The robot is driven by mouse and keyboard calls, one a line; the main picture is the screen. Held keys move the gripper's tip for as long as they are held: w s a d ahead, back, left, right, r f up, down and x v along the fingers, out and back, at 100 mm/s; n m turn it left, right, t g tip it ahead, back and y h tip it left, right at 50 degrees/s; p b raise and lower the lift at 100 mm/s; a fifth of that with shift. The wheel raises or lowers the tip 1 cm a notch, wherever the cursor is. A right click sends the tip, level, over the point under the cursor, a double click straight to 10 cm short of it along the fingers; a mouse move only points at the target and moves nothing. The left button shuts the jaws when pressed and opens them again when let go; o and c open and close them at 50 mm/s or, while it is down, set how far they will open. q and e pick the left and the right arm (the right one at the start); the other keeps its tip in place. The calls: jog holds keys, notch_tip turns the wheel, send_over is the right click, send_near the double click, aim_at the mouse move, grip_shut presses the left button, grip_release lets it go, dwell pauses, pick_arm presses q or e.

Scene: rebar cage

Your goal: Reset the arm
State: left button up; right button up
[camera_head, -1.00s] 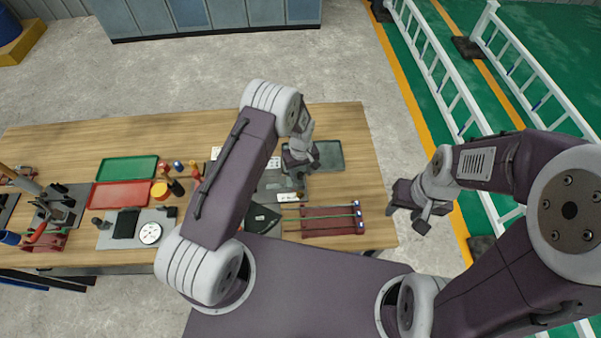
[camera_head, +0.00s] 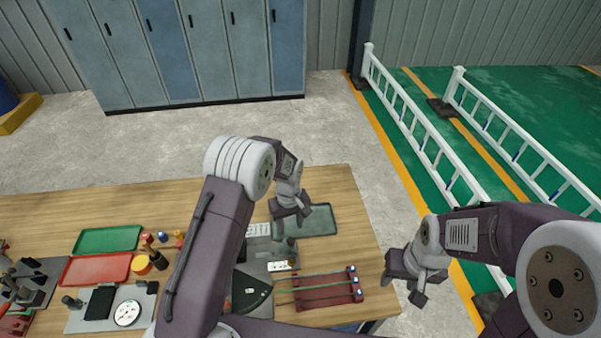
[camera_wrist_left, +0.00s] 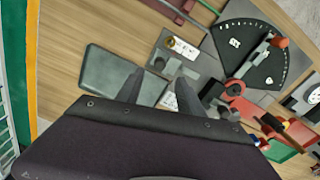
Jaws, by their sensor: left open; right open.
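My left arm reaches over the wooden table (camera_head: 352,220). Its gripper (camera_head: 291,232) hangs above the table near the grey-green tray (camera_head: 318,221). In the left wrist view my left gripper (camera_wrist_left: 158,90) shows two dark fingers spread apart, with nothing between them. The tray (camera_wrist_left: 108,75) and a grey plate with small fixtures lie below it. My right gripper (camera_head: 405,285) is open and empty, beyond the table's right edge over the floor.
A dark red rack (camera_head: 325,291) with green rods lies at the table's right front. A black fan-shaped dial (camera_wrist_left: 262,52) stands near the fixtures. Green (camera_head: 108,239) and red (camera_head: 97,268) trays lie left. White railings (camera_head: 425,135) stand right, lockers (camera_head: 190,50) behind.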

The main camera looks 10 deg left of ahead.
pick_arm(q)
jog(key=s+a+r+t+b, duration=0.1)
jog(key=a+r+t+b, duration=0.2)
jog(key=b, duration=0.5)
jog(key=s+a+f+m+g+b, duration=0.1)
jog(key=s+a+m, duration=0.1)
jog(key=s, duration=0.6)
jog(key=s+a+f+m+b, duration=0.1)
jog(key=s+m, duration=0.3)
jog(key=s, duration=0.5)
jog(key=shift+s+a+f+g+b, duration=0.2)
jog(key=shift+a+f+g+b, duration=0.3)
jog(key=shift+f, duration=0.3)
jog(key=shift+s+d, duration=0.15)
